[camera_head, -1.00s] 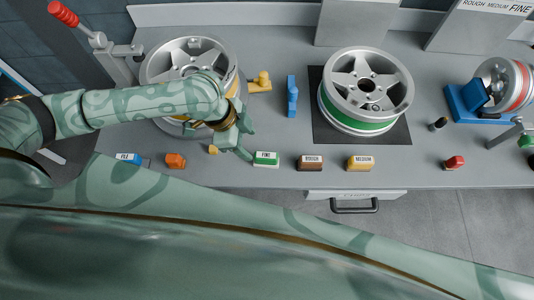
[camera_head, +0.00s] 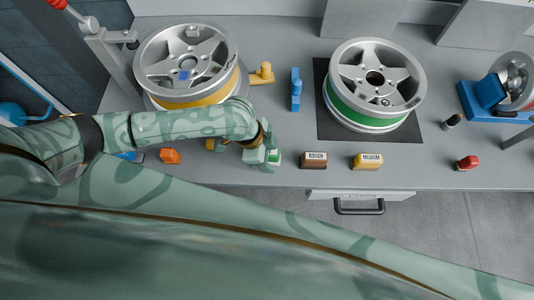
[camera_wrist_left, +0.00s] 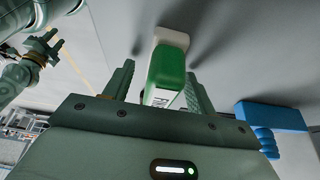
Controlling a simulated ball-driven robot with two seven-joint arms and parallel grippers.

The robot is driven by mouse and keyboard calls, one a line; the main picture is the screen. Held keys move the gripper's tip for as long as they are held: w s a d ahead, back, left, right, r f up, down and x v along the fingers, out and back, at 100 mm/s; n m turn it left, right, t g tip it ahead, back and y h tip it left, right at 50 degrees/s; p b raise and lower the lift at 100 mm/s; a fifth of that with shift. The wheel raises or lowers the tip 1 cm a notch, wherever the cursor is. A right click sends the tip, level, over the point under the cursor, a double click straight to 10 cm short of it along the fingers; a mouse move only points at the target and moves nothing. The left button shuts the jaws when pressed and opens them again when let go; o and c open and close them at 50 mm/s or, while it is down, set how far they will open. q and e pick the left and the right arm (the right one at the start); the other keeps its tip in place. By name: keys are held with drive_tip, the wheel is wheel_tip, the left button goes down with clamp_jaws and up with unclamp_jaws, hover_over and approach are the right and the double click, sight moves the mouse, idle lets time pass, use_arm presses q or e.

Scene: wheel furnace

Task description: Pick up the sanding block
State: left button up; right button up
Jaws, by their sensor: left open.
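The green sanding block (camera_head: 274,159) stands near the front edge of the grey bench, mostly hidden by my left gripper in the head view. My left gripper (camera_head: 264,153) is open and low over it. In the left wrist view, the green block (camera_wrist_left: 166,68), with a pale end, lies between the two spread fingers of the left gripper (camera_wrist_left: 160,76). I cannot tell whether the fingers touch it. My right gripper (camera_wrist_left: 46,48) shows small at the upper left of the wrist view; its jaw state is unclear.
A brown ROUGH block (camera_head: 314,161) and a yellow MEDIUM block (camera_head: 367,162) stand to the right. An orange block (camera_head: 170,156) is left. A wheel with a green band (camera_head: 375,85) and one with a yellow band (camera_head: 187,62) stand behind. A drawer handle (camera_head: 358,207) juts out in front.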

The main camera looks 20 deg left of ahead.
sight(272, 153)
use_arm(q)
drive_tip(key=c, duration=1.1)
drive_tip(key=shift+r+p, duration=0.35)
drive_tip(key=shift+r, duration=0.25)
drive_tip(key=r+p, duration=0.1)
drive_tip(key=r, duration=0.2)
drive_tip(key=shift+s, duration=0.2)
drive_tip(key=s+a+r+p, duration=0.1)
drive_tip(key=s+r, duration=0.2)
drive_tip(key=s, duration=0.1)
drive_tip(key=s+a+r+p, duration=0.1)
drive_tip(key=s+r+p, duration=0.1)
drive_tip(key=s+r, duration=0.1)
drive_tip(key=s+a+r+p, duration=0.2)
drive_tip(key=s, duration=0.4)
drive_tip(key=shift+r, duration=0.4)
